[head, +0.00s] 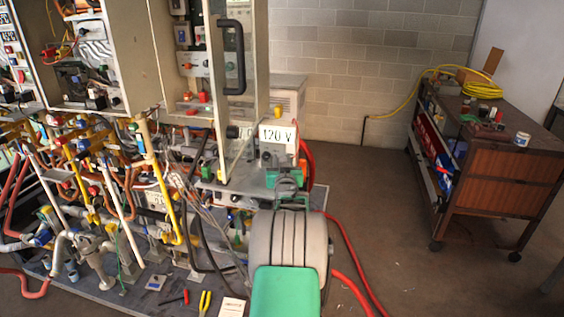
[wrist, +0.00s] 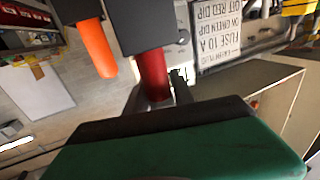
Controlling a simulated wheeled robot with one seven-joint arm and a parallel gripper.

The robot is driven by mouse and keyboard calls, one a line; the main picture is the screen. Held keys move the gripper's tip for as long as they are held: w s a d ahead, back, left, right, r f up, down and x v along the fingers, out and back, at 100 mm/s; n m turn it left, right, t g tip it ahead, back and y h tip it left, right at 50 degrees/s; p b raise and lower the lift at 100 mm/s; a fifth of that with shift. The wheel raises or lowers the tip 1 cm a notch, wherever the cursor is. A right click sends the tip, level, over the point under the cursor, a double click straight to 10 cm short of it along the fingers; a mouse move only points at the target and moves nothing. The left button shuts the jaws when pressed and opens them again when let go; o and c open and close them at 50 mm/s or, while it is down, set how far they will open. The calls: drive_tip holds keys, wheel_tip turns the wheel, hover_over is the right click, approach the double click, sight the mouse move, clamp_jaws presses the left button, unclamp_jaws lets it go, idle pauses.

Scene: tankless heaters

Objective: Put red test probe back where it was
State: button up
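In the wrist view a red cylinder (wrist: 152,72), which looks like the red test probe, sticks out from the side of a dark grey box. Its near end lies between the grey fingertips of my gripper (wrist: 158,97). I cannot tell whether the fingers touch it. The gripper's green and black body fills the bottom of this view and hides the finger bases. An orange cylinder (wrist: 97,48) sticks out from another dark box, to the left. In the head view my gripper (head: 287,181) is in front of the box with the "120 V" sign (head: 277,135); its fingers are too small to read.
Pipes, valves and wires crowd the heater rig at left in the head view, with an open panel door (head: 232,90) close to my gripper. Red hoses (head: 347,250) run along the floor. A brown cart (head: 495,180) stands at right. The floor between is mostly clear.

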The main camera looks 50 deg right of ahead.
drive_tip(key=o, duration=0.4)
drive_tip(key=shift+c, duration=0.2)
